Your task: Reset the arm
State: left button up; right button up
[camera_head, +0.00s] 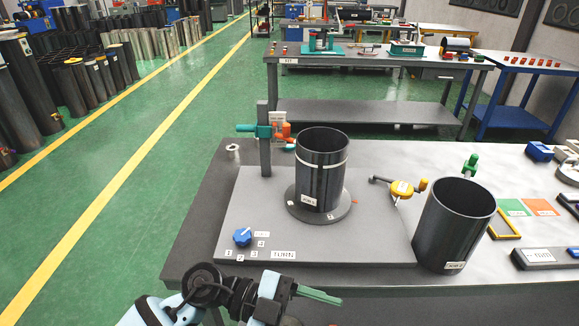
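My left arm comes in from the bottom left. Its gripper (320,295) has green fingers, points right and is in front of the table's near edge, apart from the cylinders. Its fingers look close together, but I cannot tell if they are shut. I see nothing held. My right gripper is not in view. A dark flanged cylinder (320,175) with a white ring stands upright on a round grey disc (340,210). A second dark open cylinder (453,225) stands to its right. A post (264,140) with a teal and orange clamp (280,132) stands behind left.
The grey base plate (240,200) carries a blue knob (242,237) and number labels. A yellow-handled crank (402,188) lies between the cylinders. Green and orange cards (525,207) and blue parts (539,152) are at the right. Another workbench (380,60) stands behind.

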pick_arm(q)
jog(key=w+a+f+n+t+y, duration=0.35)
jog(key=a+n+t, duration=0.35)
jog(key=n+t, duration=0.35)
jog(key=w+a+f+n+t+y, duration=0.4)
jog(key=a+n+t, duration=0.3)
jog(key=n+t, duration=0.35)
jog(key=s+a+f+n+g+y, duration=0.2)
jog(key=s+a+f, duration=0.3)
jog(key=s+f, duration=0.3)
jog(key=s+a+f+n+g+y, duration=0.2)
jog(key=s+a+f+g+y, duration=0.3)
jog(key=f, duration=0.8)
jog(key=s+a, duration=0.1)
jog(key=s, duration=0.2)
jog(key=shift+f, duration=0.25)
